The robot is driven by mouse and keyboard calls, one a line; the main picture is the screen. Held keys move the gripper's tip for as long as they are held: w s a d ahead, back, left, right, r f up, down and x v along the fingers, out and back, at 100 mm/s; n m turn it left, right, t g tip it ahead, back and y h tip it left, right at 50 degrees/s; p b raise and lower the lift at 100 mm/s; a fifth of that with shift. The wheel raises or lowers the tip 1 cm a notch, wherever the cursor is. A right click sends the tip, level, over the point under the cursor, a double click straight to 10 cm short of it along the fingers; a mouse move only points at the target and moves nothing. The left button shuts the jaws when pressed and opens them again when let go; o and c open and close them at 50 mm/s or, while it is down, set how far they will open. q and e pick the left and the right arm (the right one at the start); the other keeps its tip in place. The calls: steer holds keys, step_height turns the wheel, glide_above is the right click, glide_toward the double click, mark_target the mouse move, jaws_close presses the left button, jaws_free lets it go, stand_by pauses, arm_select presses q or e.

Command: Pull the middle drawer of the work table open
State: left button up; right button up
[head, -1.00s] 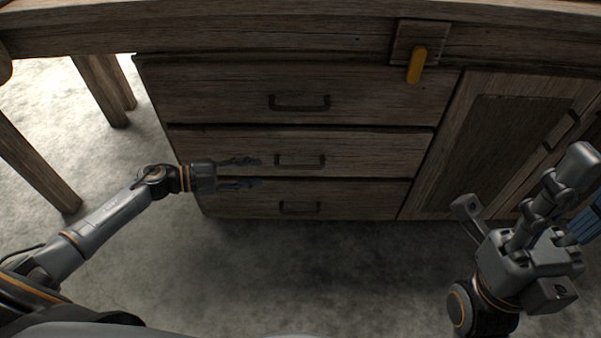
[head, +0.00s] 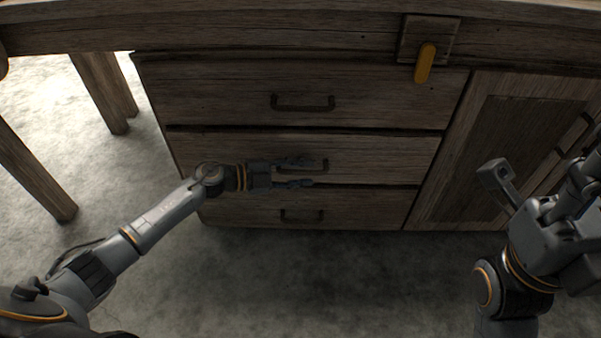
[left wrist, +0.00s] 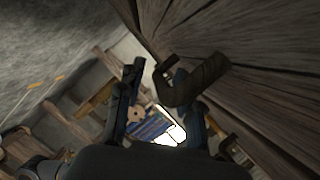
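The middle drawer (head: 390,158) of the work table is closed, flush with the drawers above and below. Its dark bar handle (head: 324,166) is partly hidden behind my left gripper's upper finger. My left gripper (head: 312,174) is open, its two fingers apart and pointing right, at the height of the handle. In the left wrist view, the handle (left wrist: 195,83) shows beside and across the right finger. I cannot tell whether finger and handle touch. My right gripper (head: 545,190) is at the right edge, partly cut off, fingers spread, apart from the cabinet.
The top drawer (head: 220,90) and bottom drawer (head: 240,208) are closed. Table legs (head: 100,95) stand at the left. The floor (head: 330,280) in front is clear.

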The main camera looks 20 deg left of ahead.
arm_select(q)
steer(key=shift+c, duration=0.5)
jaws_close()
